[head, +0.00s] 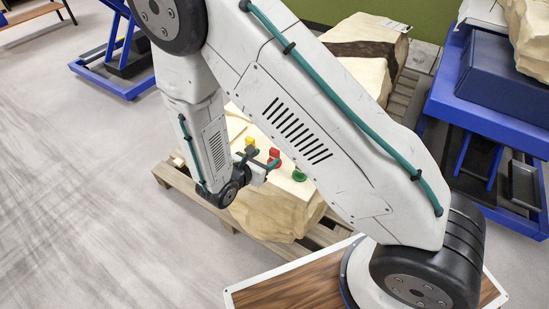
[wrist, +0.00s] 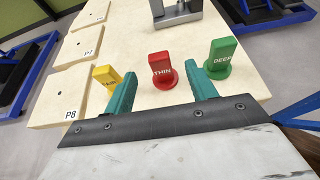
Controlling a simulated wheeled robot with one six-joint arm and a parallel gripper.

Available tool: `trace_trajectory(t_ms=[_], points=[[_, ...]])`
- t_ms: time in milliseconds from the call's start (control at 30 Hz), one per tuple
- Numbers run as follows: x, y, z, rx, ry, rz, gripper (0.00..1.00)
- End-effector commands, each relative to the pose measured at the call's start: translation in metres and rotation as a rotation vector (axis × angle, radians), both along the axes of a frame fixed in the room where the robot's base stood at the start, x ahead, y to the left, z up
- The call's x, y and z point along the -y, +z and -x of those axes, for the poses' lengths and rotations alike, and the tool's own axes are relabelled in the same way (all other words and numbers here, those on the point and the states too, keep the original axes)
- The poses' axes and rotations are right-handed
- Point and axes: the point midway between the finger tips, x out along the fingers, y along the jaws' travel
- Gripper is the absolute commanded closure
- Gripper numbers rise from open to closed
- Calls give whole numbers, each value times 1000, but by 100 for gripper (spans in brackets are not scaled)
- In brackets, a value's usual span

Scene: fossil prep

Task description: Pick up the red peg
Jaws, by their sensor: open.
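The red peg (wrist: 161,67) stands upright on a round red base on a pale surface and is marked THIN. It also shows in the head view (head: 274,154). My gripper (wrist: 160,82) is open and empty, its two teal fingers apart. The red peg appears in the gap between them, a little beyond the tips, and no contact is visible. In the head view my gripper (head: 262,162) is low over the block's top, close to the peg.
A yellow peg (wrist: 107,76) stands just left of the left finger, and a green peg (wrist: 220,56) marked DEEP just right of the right finger. Flat plates marked P6, P7 and P8 (wrist: 65,103) lie at left. A grey metal piece (wrist: 178,10) is behind.

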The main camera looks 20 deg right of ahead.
Motion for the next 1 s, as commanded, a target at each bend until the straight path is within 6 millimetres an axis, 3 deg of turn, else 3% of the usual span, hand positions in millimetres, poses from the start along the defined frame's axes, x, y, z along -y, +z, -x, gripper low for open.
trace_trajectory(t_ms=[600,867,900,1000], points=[[50,-39,-38,-5,5,2,44],[53,-40,-41,-4,8,2,44],[53,-40,-41,-4,8,2,46],[53,-40,-41,-4,7,2,74]])
